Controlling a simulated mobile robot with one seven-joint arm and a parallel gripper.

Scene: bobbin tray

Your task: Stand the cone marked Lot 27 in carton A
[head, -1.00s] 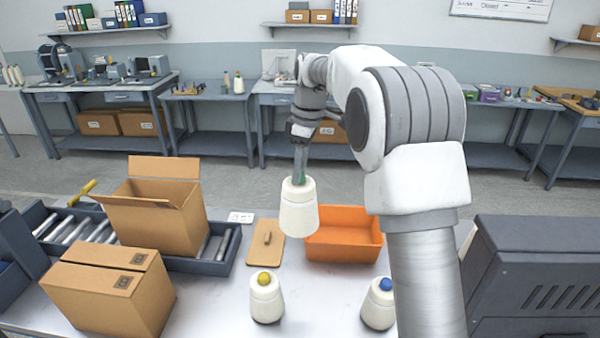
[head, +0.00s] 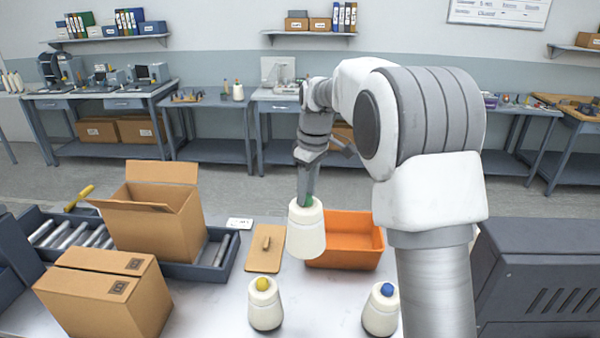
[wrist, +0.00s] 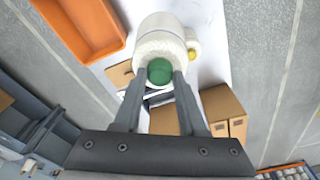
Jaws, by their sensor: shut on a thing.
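My gripper (head: 306,196) is shut on the green tip of a white cone (head: 306,235), which hangs roughly upright in front of the orange bin. In the wrist view the jaws close on the green tip (wrist: 160,71) above the cone's white body (wrist: 160,28). I cannot read a lot mark on it. An open brown carton (head: 158,226) stands on the roller conveyor at left, flaps up. A closed brown carton (head: 105,300) stands in front of it. I cannot read which carton is A.
A yellow-tipped cone (head: 265,308) and a blue-tipped cone (head: 380,313) stand on the table. The orange bin (head: 344,262) lies behind the held cone. A tan board (head: 265,252) and a white card (head: 239,223) lie between conveyor (head: 227,262) and bin. A dark machine (head: 540,275) stands at right.

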